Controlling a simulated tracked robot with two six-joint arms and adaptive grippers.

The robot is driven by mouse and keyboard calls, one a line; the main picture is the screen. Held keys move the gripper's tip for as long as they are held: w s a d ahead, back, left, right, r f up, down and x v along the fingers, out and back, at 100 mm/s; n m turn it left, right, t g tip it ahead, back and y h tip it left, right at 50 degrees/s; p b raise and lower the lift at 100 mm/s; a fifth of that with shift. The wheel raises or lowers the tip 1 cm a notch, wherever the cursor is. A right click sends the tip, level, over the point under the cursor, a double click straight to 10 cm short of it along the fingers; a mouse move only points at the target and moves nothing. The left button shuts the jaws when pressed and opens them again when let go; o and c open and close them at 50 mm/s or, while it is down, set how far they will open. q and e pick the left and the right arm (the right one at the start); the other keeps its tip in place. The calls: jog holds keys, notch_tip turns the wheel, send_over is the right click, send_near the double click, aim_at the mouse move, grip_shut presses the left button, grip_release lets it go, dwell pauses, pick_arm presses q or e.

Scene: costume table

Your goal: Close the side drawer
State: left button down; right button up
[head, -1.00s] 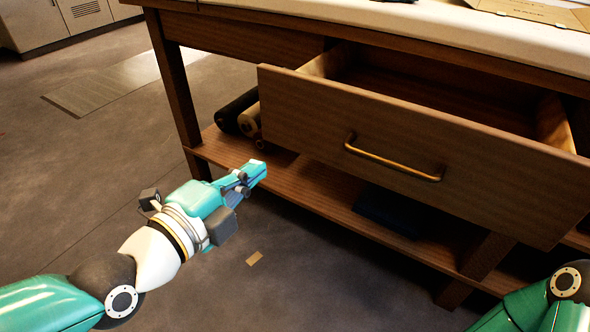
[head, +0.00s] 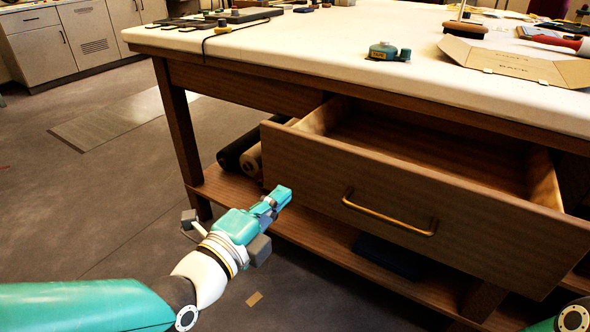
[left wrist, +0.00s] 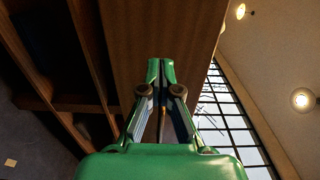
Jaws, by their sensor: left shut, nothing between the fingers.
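The side drawer (head: 400,205) is pulled well out from under the table, and its inside looks empty. Its wooden front carries a brass handle (head: 390,214). My left gripper (head: 284,194) is shut and empty, in front of the left part of the drawer front, left of the handle. In the left wrist view the shut fingers (left wrist: 161,68) point at the wooden drawer front (left wrist: 160,30); I cannot tell whether they touch it. Of my right arm only a piece shows at the lower right edge of the head view; its gripper is out of view.
The white tabletop (head: 330,60) holds a small teal object (head: 388,52) and a folded cardboard piece (head: 510,62). Dark and tan rolls (head: 243,150) and a dark blue item (head: 390,256) lie on the lower shelf. The floor at left is clear.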

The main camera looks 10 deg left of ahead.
aim_at(303, 176)
pick_arm(q)
jog(key=x, duration=0.4)
jog(key=shift+w+d+f+b, duration=0.1)
jog(key=shift+d+f+b, duration=0.1)
jog(key=shift+b, duration=0.15)
jog(key=shift+w, duration=0.5)
pick_arm(e)
jog(key=shift+f, duration=0.7)
pick_arm(q)
jog(key=shift+w, duration=0.1)
